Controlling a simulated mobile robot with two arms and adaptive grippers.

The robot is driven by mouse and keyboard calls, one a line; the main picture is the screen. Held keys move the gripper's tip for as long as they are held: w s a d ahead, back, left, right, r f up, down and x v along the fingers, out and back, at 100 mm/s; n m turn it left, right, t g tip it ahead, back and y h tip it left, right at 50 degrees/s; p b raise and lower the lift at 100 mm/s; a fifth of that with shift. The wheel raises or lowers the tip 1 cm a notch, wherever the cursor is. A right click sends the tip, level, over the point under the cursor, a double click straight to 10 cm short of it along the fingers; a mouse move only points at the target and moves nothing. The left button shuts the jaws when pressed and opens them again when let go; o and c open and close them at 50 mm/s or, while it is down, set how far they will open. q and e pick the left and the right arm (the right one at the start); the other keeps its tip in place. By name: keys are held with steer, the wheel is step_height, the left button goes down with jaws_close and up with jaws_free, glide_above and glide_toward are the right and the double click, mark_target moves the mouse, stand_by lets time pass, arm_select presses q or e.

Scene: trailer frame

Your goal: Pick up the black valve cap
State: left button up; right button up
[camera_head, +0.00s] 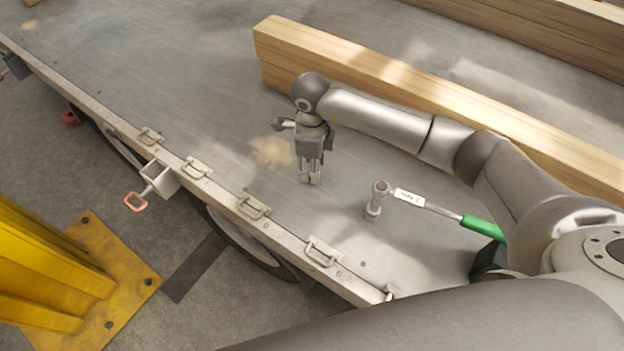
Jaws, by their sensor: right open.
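I cannot make out the black valve cap in the head view; it may be too small or hidden. My right gripper (310,177) points down over the grey metal trailer bed (190,75), left of a wrench. Its fingers are open by a narrow gap, and nothing shows between them. I cannot tell its exact height above the bed. My left gripper is out of view.
A long wooden beam (330,57) lies behind my right arm. Metal latches (254,207) line the trailer's edge. A yellow post (45,270) stands at lower left.

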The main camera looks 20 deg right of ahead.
step_height(320, 180, down, 3)
steer(key=shift+f+b, duration=0.15)
steer(key=shift+b, duration=0.55)
steer(key=shift+f, duration=0.3)
steer(key=shift+r, duration=0.1)
steer(key=shift+c, duration=0.5)
steer(key=c, duration=0.7)
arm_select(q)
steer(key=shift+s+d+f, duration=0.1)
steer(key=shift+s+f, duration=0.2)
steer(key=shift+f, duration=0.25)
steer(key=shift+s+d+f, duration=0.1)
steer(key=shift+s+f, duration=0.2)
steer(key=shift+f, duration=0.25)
arm_select(e)
steer(key=shift+c, duration=0.5)
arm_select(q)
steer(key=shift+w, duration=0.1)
